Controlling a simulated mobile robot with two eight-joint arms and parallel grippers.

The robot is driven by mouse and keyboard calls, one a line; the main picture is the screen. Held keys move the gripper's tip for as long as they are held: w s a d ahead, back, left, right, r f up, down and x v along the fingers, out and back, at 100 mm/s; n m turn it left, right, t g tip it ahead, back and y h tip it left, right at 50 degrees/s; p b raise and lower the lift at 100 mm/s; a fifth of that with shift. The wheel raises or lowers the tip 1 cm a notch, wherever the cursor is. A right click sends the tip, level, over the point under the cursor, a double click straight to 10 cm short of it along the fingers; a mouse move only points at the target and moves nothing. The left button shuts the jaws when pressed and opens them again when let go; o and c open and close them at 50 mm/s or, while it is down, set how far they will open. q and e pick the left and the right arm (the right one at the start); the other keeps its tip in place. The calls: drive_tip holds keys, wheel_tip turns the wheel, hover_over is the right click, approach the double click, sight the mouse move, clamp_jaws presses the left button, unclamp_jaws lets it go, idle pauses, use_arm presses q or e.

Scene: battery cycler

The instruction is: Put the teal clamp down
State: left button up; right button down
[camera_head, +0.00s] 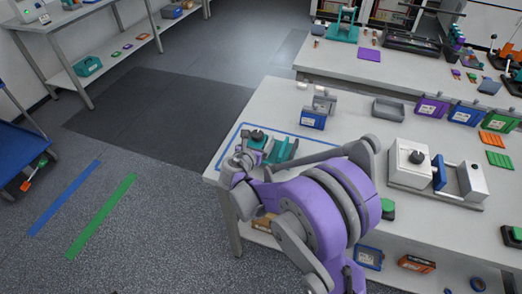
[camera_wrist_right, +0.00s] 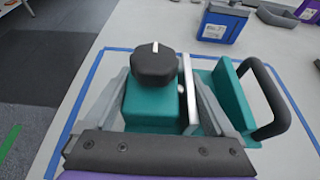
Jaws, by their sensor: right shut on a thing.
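The teal clamp (camera_head: 282,150) is at the near-left end of the table, inside a blue outline (camera_head: 290,136). In the right wrist view the clamp (camera_wrist_right: 152,108) shows a teal block with a black knob on top, a metal plate beside it, and a second teal part with a dark looped handle on the right. My right gripper (camera_head: 247,153) is shut on the teal block, one finger on each side of it. The clamp looks upright and within the outline; I cannot tell whether its base touches the table. My left gripper is not in view.
A blue battery unit (camera_head: 313,120) stands just behind the outline, with a grey tray (camera_head: 389,110) further right. A white device with a black knob (camera_head: 410,163) sits to the right of my arm. The table's left edge is close to the outline.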

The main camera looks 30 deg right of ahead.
drive_tip(key=shift+f, duration=1.75)
drive_tip(key=shift+f, duration=0.2)
unclamp_jaws()
drive_tip(key=shift+r, duration=0.1)
